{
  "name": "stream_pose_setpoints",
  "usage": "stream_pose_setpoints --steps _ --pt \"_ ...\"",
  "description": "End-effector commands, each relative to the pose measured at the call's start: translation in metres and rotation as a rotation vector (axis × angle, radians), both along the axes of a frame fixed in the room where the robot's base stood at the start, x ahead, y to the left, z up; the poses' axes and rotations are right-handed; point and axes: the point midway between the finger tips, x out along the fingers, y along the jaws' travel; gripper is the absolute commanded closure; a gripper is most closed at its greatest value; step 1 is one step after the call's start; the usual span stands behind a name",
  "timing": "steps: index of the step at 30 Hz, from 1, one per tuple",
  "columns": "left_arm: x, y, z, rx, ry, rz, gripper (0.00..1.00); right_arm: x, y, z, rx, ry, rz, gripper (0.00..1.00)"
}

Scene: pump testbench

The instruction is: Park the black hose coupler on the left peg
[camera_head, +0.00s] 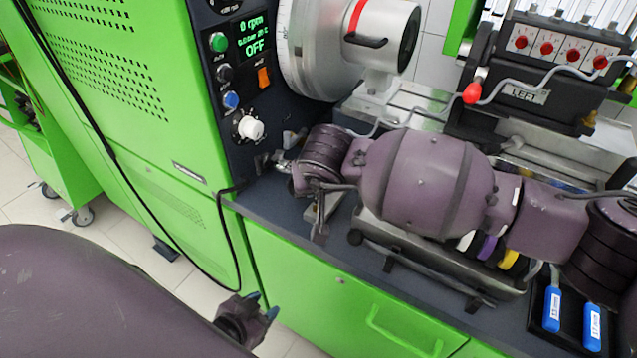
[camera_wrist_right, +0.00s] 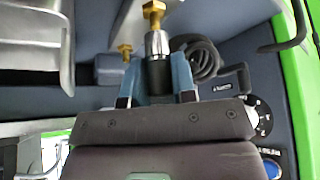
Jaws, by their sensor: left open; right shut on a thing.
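In the right wrist view, my right gripper (camera_wrist_right: 155,82) is shut on the black hose coupler (camera_wrist_right: 157,76), with one blue finger on each side. The coupler's silver collar points away from the gripper, in line with a brass fitting (camera_wrist_right: 153,12). I cannot tell whether the fitting is a peg or how far they are joined. A second brass piece (camera_wrist_right: 125,48) stands to the left, apart from the coupler. In the head view, my right arm hides most of this area. My left gripper (camera_head: 262,307) is open and empty, low in front of the green cabinet.
The control panel (camera_head: 240,60) with knobs and display stands beside the right gripper. A black hose (camera_head: 222,225) hangs in a loop down the cabinet front.

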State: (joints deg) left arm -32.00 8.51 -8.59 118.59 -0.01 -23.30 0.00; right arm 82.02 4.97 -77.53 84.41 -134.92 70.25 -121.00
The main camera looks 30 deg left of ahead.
Motion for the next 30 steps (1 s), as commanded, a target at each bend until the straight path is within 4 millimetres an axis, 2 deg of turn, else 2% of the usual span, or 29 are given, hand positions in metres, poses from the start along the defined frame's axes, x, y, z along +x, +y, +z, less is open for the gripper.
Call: stream_pose_setpoints --steps 14,30 --pt "0.0 0.0 -0.001 0.0 0.002 0.0 0.57 0.0 0.0 -0.001 0.001 0.001 0.0 1.0" --pt "-0.008 0.001 -0.01 0.0 0.023 0.003 0.57 0.0 0.0 -0.011 -0.001 0.001 0.0 1.0"
